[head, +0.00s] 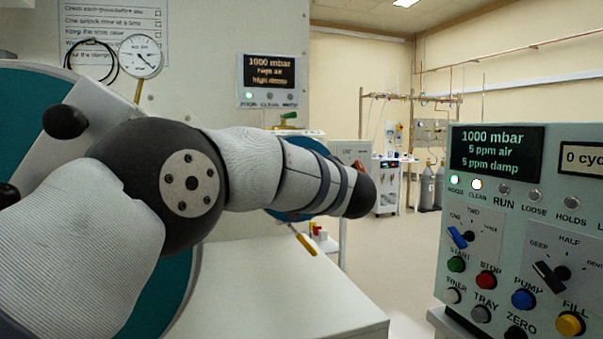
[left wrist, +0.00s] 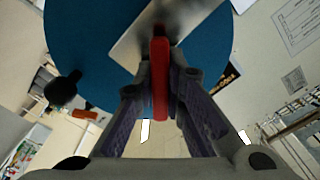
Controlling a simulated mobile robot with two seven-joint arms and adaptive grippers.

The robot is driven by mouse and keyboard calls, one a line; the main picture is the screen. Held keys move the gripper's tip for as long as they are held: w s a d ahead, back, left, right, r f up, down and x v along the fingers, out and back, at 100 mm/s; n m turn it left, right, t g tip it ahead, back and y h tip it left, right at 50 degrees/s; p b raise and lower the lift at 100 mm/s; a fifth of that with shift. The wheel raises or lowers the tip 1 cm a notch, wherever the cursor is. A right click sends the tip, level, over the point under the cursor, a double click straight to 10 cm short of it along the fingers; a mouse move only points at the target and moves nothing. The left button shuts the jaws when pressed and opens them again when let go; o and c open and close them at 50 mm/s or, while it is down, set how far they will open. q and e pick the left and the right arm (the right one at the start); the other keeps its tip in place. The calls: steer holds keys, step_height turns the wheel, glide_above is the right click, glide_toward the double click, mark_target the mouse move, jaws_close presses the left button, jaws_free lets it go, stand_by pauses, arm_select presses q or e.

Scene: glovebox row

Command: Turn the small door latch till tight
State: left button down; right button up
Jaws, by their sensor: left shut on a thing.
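The small door shows in the left wrist view as a blue disc (left wrist: 85,40) with a pale grey bar across it. A red latch handle (left wrist: 160,55) stands out over the bar. My left gripper (left wrist: 161,88) is shut on the red handle, one finger on each side. In the head view, part of the small blue door (head: 281,214) shows behind my left arm. That arm hides the latch and the gripper there. My right gripper is in neither view.
A larger teal door (head: 20,100) is at the left, partly behind my arm. A control panel (head: 530,215) with knobs and buttons stands close at the right. A white bench top (head: 290,295) lies below the arm. Open floor shows beyond it.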

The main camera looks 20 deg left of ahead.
arm_select(q)
steer(key=shift+f, duration=0.25)
steer(key=c, duration=1.6)
jaws_free()
steer(key=shift+c, duration=0.2)
steer(key=shift+r, duration=0.1)
steer(key=v, duration=1.2)
